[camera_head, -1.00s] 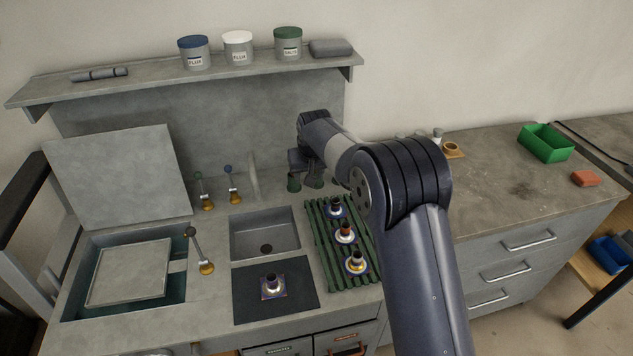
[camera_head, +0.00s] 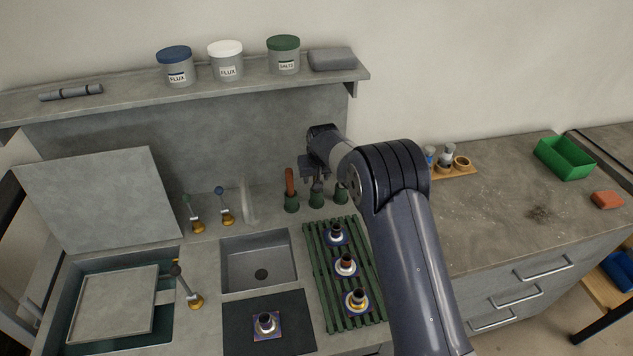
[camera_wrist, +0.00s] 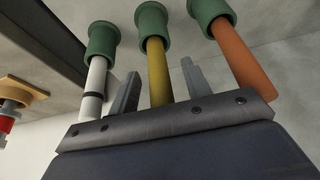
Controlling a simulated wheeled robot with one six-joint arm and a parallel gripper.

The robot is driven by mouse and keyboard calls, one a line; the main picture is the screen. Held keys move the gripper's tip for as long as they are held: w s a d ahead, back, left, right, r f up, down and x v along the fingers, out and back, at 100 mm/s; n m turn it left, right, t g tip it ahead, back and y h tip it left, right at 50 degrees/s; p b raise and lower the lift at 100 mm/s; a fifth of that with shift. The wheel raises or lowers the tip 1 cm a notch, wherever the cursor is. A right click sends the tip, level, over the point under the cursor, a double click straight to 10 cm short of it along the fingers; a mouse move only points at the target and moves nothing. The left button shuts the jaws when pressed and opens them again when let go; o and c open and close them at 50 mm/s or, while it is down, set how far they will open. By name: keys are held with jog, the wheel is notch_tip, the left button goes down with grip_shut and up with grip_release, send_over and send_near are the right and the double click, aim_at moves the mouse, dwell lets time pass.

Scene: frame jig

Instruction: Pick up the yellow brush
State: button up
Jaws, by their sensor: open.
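The yellow brush (camera_wrist: 157,70) shows in the wrist view as a yellow handle standing in the middle green cup (camera_wrist: 151,20). My gripper (camera_wrist: 160,67) is open, with one finger on each side of the yellow handle in that view. The handle's far end is hidden behind my gripper's body, and I cannot tell whether a finger touches it. In the head view my gripper (camera_head: 315,180) is above the middle green cup (camera_head: 316,200), and the yellow handle is hidden there.
An orange handle (camera_wrist: 240,58) and a white handle with a black band (camera_wrist: 95,82) stand in the neighbouring green cups, close to my fingers. A green slatted rack (camera_head: 345,275) with several fittings is in front. A shelf with jars (camera_head: 228,62) is above.

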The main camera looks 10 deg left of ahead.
grip_shut()
dwell(0.3)
